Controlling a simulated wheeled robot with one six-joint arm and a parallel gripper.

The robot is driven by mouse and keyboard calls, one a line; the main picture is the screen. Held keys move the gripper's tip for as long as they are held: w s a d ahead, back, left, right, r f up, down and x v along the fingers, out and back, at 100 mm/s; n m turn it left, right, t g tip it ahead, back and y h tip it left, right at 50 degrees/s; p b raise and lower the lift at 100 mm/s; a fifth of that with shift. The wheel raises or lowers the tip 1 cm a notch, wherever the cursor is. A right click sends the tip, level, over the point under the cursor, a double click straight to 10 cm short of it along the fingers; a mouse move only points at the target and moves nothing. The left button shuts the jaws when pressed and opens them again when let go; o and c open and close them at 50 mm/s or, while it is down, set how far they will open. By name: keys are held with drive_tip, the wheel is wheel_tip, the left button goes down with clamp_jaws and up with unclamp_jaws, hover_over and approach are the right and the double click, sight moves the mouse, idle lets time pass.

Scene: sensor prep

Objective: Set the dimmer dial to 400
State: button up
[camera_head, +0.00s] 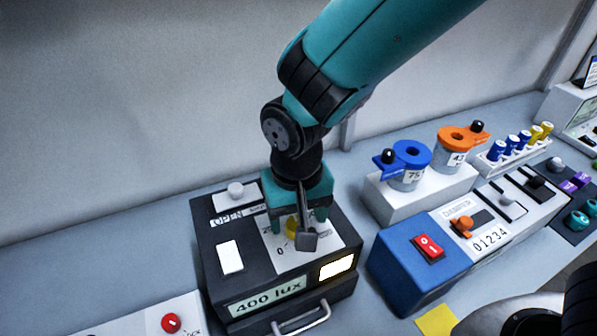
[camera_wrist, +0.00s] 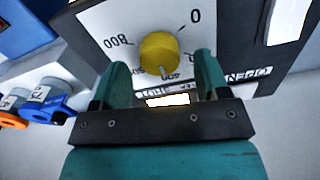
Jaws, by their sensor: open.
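The yellow dimmer dial (camera_wrist: 158,50) sits on a white scale plate (camera_wrist: 115,22) marked 0, 400 and 800. Its pale pointer line faces the 400 mark, whose label is partly hidden. In the head view the dial (camera_head: 291,228) is mostly hidden by my gripper. The box's display (camera_head: 266,296) reads "400 lux", and the small window (camera_head: 337,267) beside it is lit. My gripper (camera_wrist: 160,62) is open, with one finger on each side of the dial and gaps showing. In the head view my gripper (camera_head: 298,218) is low over the box top.
The black box also bears a white rocker (camera_head: 230,257), a grey knob (camera_head: 236,190) and a front handle (camera_head: 301,318). A blue box with a red switch (camera_head: 429,246) stands close on the right. A red button (camera_head: 171,323) is at the front left.

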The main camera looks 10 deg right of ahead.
sight(298, 222)
wheel_tip(298, 222, up, 16)
drive_tip(key=b, duration=0.1)
drive_tip(key=shift+b, duration=0.4)
drive_tip(key=shift+d+r, duration=0.1)
drive_tip(key=s+d+f+n+y, duration=0.4)
drive_tip(key=s+d+n, duration=0.1)
drive_tip(key=s+d, duration=0.5)
drive_tip(key=shift+s, duration=0.2)
drive_tip(key=shift+c, duration=0.2)
